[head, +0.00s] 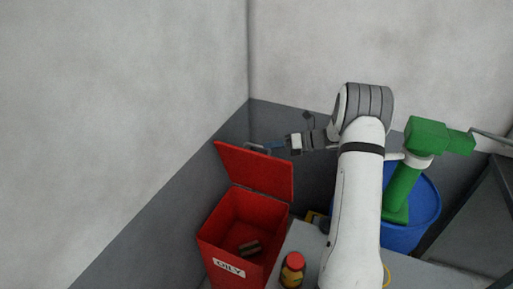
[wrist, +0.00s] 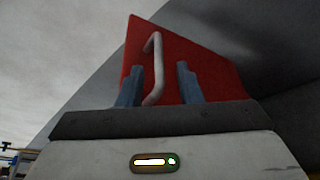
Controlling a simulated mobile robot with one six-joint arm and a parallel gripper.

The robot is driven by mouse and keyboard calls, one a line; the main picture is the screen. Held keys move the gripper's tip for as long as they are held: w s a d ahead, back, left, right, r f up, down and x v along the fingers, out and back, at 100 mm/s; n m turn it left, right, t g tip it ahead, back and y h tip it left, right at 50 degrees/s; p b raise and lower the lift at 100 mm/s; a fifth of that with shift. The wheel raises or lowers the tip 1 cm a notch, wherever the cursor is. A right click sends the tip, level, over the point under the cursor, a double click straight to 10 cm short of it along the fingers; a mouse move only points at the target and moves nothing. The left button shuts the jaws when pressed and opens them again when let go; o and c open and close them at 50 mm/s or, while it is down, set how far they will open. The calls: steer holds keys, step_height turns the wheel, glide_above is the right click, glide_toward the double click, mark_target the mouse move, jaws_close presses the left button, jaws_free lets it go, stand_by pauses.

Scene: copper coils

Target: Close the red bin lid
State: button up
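The red bin (head: 255,215) has an "OILY" label on its front and stands open in the head view. Its red lid (head: 255,170) is raised and leans back. The lid also shows in the wrist view (wrist: 203,66), with a pale bar handle (wrist: 155,72) on it. My gripper (head: 272,145) is behind the lid's upper edge, by the handle. In the wrist view its blue fingers (wrist: 158,84) are apart, with the handle between them in the picture. I see no clear contact with the handle.
A brown object (head: 250,248) lies inside the bin. A yellow jar with a red cap (head: 292,270) stands right of the bin. A blue drum (head: 425,205) with a green pump (head: 405,180) is farther right. Walls stand close behind the lid.

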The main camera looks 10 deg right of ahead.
mark_target(259, 146)
steer(key=x, duration=0.5)
steer(key=shift+a, duration=0.4)
jaws_close()
steer(key=shift+d, duration=0.15)
steer(key=shift+f, duration=0.15)
